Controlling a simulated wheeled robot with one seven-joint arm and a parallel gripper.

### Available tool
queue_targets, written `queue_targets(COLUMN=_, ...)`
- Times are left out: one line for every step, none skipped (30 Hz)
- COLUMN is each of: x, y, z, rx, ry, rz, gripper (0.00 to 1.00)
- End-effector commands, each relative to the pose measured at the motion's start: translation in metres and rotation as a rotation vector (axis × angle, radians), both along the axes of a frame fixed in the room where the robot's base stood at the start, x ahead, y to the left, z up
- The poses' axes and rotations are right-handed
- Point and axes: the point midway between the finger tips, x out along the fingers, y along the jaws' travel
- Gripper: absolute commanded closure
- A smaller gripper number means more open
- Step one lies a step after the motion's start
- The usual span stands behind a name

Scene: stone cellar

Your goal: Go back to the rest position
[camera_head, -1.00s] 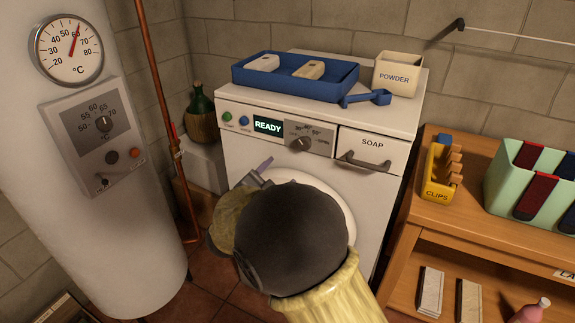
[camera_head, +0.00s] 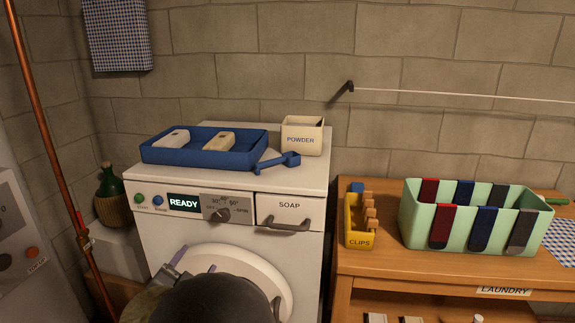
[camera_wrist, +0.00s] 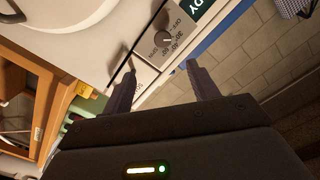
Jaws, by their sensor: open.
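My gripper (camera_wrist: 161,65) is open, with two dark fingers spread apart and nothing between them in the wrist view. In the head view my gripper (camera_head: 192,262) shows low in the picture, in front of the round white door (camera_head: 262,268) of the washing machine (camera_head: 300,182). My dark arm link hides part of the door and most of the gripper's body. In the wrist view the machine's dial (camera_wrist: 163,40) and soap drawer (camera_wrist: 142,75) lie beyond the fingers. The machine's display (camera_head: 184,203) reads READY.
A blue tray (camera_head: 160,158), a blue scoop (camera_head: 280,161) and a powder box (camera_head: 302,140) stand on the machine. A wooden table (camera_head: 375,262) at right holds a clips box (camera_head: 360,240) and a green bin (camera_head: 455,248). A copper pipe (camera_head: 55,150) runs at left.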

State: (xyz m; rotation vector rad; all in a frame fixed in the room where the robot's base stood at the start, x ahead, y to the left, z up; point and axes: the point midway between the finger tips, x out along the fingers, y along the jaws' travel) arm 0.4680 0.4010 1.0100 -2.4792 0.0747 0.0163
Motion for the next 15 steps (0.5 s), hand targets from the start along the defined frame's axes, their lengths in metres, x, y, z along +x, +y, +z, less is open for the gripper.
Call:
queue_targets(x=0.012, y=-0.011, z=0.001, rx=-0.008, ry=0.021, rz=0.008, gripper=0.41)
queue_targets(x=0.019, y=-0.016, z=0.001, rx=-0.015, ry=0.036, rz=0.023, gripper=0.41)
queue_targets(x=0.029, y=-0.025, z=-0.001, rx=-0.027, ry=0.063, rz=0.044, gripper=0.41)
queue_targets(x=0.036, y=-0.033, z=-0.001, rx=-0.036, ry=0.083, rz=0.061, gripper=0.41)
queue_targets(x=0.043, y=-0.041, z=-0.003, rx=-0.049, ry=0.108, rz=0.079, gripper=0.41)
queue_targets(x=0.052, y=-0.053, z=-0.005, rx=-0.065, ry=0.142, rz=0.104, gripper=0.41)
queue_targets(x=0.058, y=-0.061, z=-0.008, rx=-0.079, ry=0.17, rz=0.124, gripper=0.41)
queue_targets(x=0.062, y=-0.071, z=-0.01, rx=-0.093, ry=0.196, rz=0.142, gripper=0.41)
queue_targets(x=0.068, y=-0.083, z=-0.013, rx=-0.112, ry=0.232, rz=0.168, gripper=0.41)
queue_targets(x=0.07, y=-0.093, z=-0.016, rx=-0.126, ry=0.26, rz=0.185, gripper=0.41)
queue_targets(x=0.073, y=-0.103, z=-0.019, rx=-0.14, ry=0.288, rz=0.203, gripper=0.41)
queue_targets(x=0.074, y=-0.117, z=-0.023, rx=-0.161, ry=0.327, rz=0.225, gripper=0.41)
queue_targets(x=0.075, y=-0.128, z=-0.026, rx=-0.176, ry=0.357, rz=0.241, gripper=0.41)
queue_targets(x=0.074, y=-0.139, z=-0.029, rx=-0.192, ry=0.388, rz=0.257, gripper=0.41)
queue_targets(x=0.073, y=-0.154, z=-0.034, rx=-0.214, ry=0.43, rz=0.277, gripper=0.41)
